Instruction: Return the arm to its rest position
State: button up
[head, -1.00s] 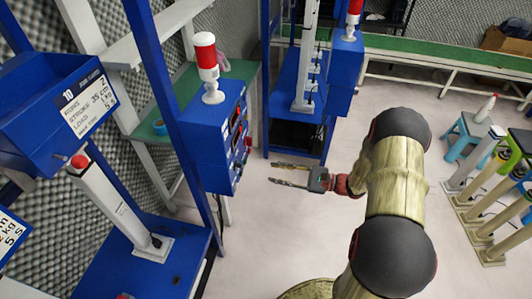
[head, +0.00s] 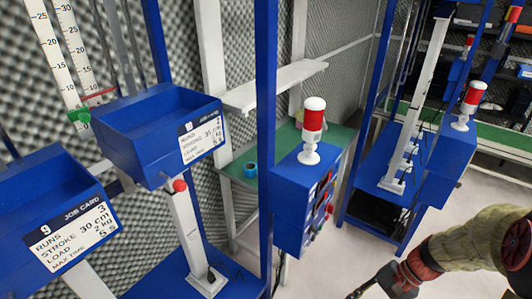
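My arm, in a tan cover with dark joints, enters the head view at the lower right. My gripper (head: 364,288) hangs at the bottom edge, pointing down and left. Its fingers are partly cut off by the frame, so their opening cannot be judged. No object shows in the visible part of it. It is over pale floor, apart from the blue stand to its left.
A blue control box (head: 300,205) with a red-and-white beacon (head: 313,125) stands left of my gripper. Blue job-card bins (head: 150,130) and a red-tipped white post (head: 190,235) are further left. A second blue rig (head: 375,190) stands behind. Pale floor (head: 345,262) lies between.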

jog(key=s+a+r+n+t+h, duration=0.2)
jog(key=r+n, duration=0.3)
jog(key=r, duration=0.6)
jog(key=s+a+r+n+t+h, duration=0.2)
jog(key=a+r+n+t+h, duration=0.1)
jog(key=r, duration=0.8)
jog(key=shift+s+n+t+h, duration=0.2)
jog(key=shift+n+t+h, duration=0.7)
jog(key=shift+n+h, duration=0.15)
